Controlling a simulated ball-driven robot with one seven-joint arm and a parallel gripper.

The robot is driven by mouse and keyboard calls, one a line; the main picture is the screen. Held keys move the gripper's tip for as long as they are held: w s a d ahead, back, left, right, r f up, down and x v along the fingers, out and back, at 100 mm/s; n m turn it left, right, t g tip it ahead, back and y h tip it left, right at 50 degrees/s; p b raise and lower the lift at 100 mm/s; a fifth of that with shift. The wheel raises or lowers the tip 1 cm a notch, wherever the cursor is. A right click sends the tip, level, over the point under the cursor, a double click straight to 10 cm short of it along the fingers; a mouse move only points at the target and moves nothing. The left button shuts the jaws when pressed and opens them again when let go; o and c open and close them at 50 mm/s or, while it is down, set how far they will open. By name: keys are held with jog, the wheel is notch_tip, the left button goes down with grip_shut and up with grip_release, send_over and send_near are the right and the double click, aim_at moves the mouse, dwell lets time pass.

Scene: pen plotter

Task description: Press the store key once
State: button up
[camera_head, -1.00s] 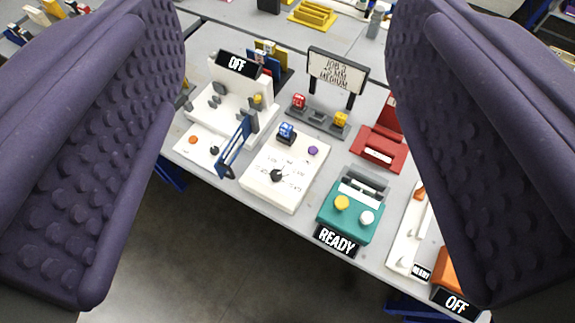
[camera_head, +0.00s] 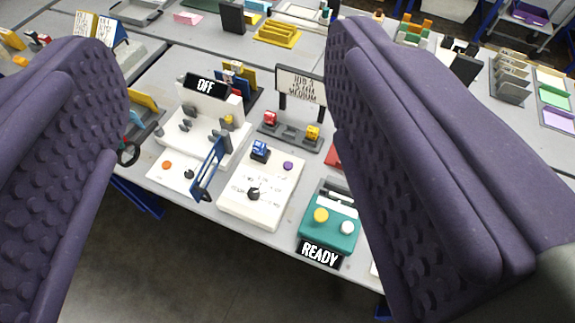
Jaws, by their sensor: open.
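No key that I can read as "store" shows. A white panel (camera_head: 238,206) has a purple button (camera_head: 288,166), a black knob (camera_head: 254,193) and a blue block (camera_head: 260,150); its small print is unreadable. To its right, a teal device (camera_head: 345,236) has a yellow button (camera_head: 320,215), a white button (camera_head: 348,228) and a "READY" sign (camera_head: 320,253).
A sign (camera_head: 300,87) stands behind a grey holder with red and yellow blocks (camera_head: 290,135). A blue upright flap (camera_head: 209,168) rises beside the orange button. The right finger hides the table's right part. Yellow racks (camera_head: 278,33) stand farther back.

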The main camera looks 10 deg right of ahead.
jog(key=shift+c, duration=0.2)
grip_shut()
dwell(1.6)
